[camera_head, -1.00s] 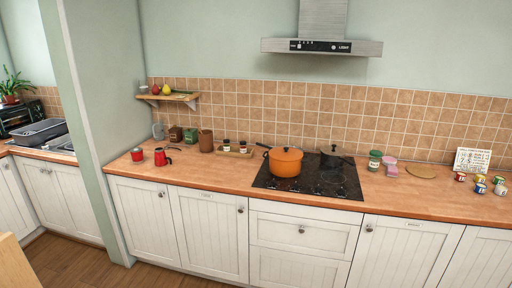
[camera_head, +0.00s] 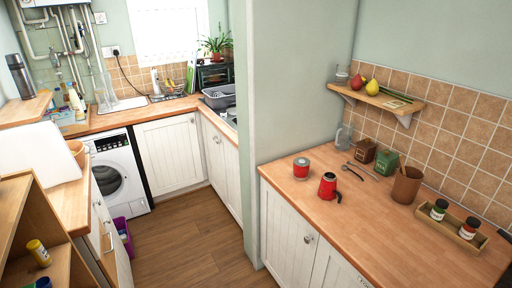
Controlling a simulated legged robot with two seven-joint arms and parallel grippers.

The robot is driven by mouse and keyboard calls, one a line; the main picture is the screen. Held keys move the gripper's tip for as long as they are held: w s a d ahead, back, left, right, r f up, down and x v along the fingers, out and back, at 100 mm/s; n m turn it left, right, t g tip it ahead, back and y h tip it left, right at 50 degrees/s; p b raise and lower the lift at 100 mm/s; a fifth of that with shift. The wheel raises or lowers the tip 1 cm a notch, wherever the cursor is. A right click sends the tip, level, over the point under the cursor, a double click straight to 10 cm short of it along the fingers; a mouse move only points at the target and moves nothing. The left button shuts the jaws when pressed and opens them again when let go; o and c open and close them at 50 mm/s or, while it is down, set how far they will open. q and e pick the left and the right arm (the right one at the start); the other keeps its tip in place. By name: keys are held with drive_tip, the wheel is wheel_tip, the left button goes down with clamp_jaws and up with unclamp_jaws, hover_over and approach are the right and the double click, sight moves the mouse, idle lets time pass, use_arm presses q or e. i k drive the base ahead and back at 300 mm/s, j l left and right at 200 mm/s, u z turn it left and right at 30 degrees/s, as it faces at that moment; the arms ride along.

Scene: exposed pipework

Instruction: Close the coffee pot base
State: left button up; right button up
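A red coffee pot (camera_head: 328,187) with a black handle stands on the wooden counter near its left end. A separate red round piece (camera_head: 301,168) with a pale top rim sits to its left and a little behind, apart from it; it looks like the pot's base. I cannot tell what is inside it. Neither of my grippers is in view.
The wooden counter (camera_head: 375,221) has free room in front of the pot. Spoons, two canisters, a brown cup (camera_head: 406,185) and a jar tray (camera_head: 451,227) stand to the right. A wall shelf (camera_head: 378,97) hangs above. A wall end (camera_head: 290,80) borders the counter's left side.

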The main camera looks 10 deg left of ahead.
sight(327, 191)
drive_tip(key=i+j+u, duration=0.15)
drive_tip(key=i+u, duration=0.15)
drive_tip(key=i, duration=0.6)
drive_tip(key=i+u, duration=0.35)
drive_tip(key=i, duration=0.55)
drive_tip(key=i+j+z, duration=0.2)
drive_tip(key=i+z, duration=0.3)
drive_tip(key=i+j+z, duration=0.75)
drive_tip(key=j+z, duration=0.2)
